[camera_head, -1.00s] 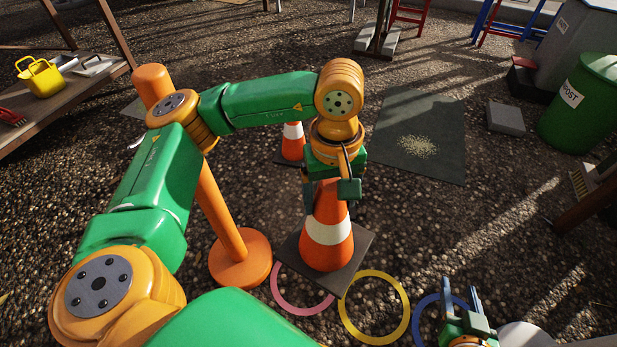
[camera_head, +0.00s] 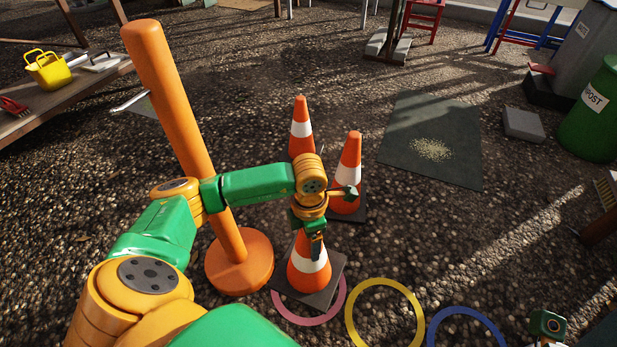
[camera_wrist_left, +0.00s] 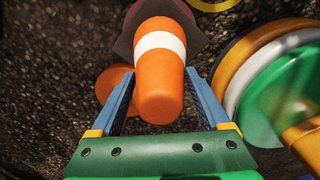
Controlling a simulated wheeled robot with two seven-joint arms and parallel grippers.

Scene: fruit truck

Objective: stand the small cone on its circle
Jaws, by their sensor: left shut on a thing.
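My left gripper (camera_head: 314,244) is shut on the upper part of an orange cone (camera_head: 309,269) with a white band and dark square base. In the left wrist view, its blue fingers (camera_wrist_left: 160,80) flank the cone (camera_wrist_left: 160,92). The cone is upright or nearly so, and its base overlaps the pink circle (camera_head: 312,319). I cannot tell whether the base touches the ground. Two other cones stand behind, one farther back (camera_head: 302,127) and one to the right (camera_head: 348,172). My right gripper (camera_head: 548,325) shows only in part at the lower right edge; its fingers are hidden.
An orange post with a round foot (camera_head: 240,270) stands close left of the held cone. A yellow circle (camera_head: 352,318) and a blue circle (camera_head: 462,311) lie to the right. A dark mat (camera_head: 435,115) lies behind right. The gravel between is clear.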

